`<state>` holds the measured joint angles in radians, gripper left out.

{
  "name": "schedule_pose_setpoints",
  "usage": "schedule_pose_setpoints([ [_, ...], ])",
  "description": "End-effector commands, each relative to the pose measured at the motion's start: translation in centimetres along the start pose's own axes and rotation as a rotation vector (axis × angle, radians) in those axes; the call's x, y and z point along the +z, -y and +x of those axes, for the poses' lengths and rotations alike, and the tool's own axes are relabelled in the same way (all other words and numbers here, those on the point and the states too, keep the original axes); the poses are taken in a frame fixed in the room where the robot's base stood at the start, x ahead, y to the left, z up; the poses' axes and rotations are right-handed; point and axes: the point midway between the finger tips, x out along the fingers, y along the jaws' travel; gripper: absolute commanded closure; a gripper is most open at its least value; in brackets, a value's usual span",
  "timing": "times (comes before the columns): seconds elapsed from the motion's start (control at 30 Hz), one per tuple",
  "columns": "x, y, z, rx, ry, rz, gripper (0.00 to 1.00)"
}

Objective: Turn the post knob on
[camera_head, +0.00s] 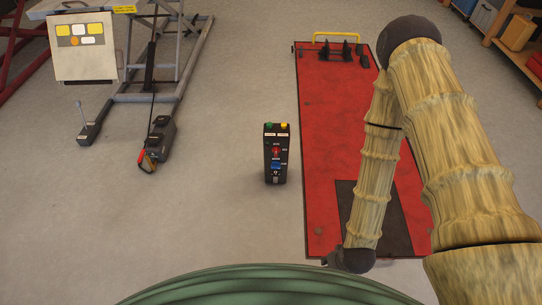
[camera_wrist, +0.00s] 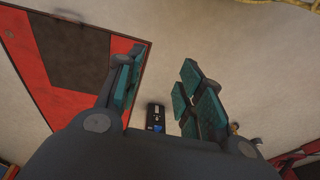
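A black control post (camera_head: 276,176) stands upright on the floor left of the red lift platform. It has a green and a yellow button on top, a red control (camera_head: 276,150) on its front and a blue one (camera_head: 276,166) below that. I cannot tell which is the knob or its setting. The post also shows small in the wrist view (camera_wrist: 156,112), between and beyond my fingers. My gripper (camera_wrist: 163,68) is open and empty, with teal pads, well apart from the post. The head view does not clearly show my gripper.
The red lift platform (camera_head: 325,150) lies flat to the right, with a yellow bar at its far end. A grey lift frame (camera_head: 150,98), a panel (camera_head: 82,47) and a dark pedal unit (camera_head: 158,138) stand at left. Shelves (camera_head: 515,45) are far right. Floor around the post is clear.

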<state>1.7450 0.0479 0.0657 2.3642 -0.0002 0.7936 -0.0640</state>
Motion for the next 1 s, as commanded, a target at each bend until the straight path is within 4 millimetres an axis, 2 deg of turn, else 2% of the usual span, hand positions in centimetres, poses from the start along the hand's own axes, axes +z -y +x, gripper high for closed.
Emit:
schedule_pose_setpoints([
  [0.03,-1.3,0.6,3.3,-0.013,-0.044,-0.012,0.62],
  [0.2,-6.5,3.2,8.7,-0.049,-0.19,-0.052,0.62],
  [0.4,-12.7,6.2,14.2,-0.08,-0.363,-0.09,0.62],
  [0.7,-21.8,10.5,20.3,-0.1,-0.623,-0.125,0.62],
  [1.0,-30.5,13.8,24.4,-0.086,-0.881,-0.128,0.62],
])
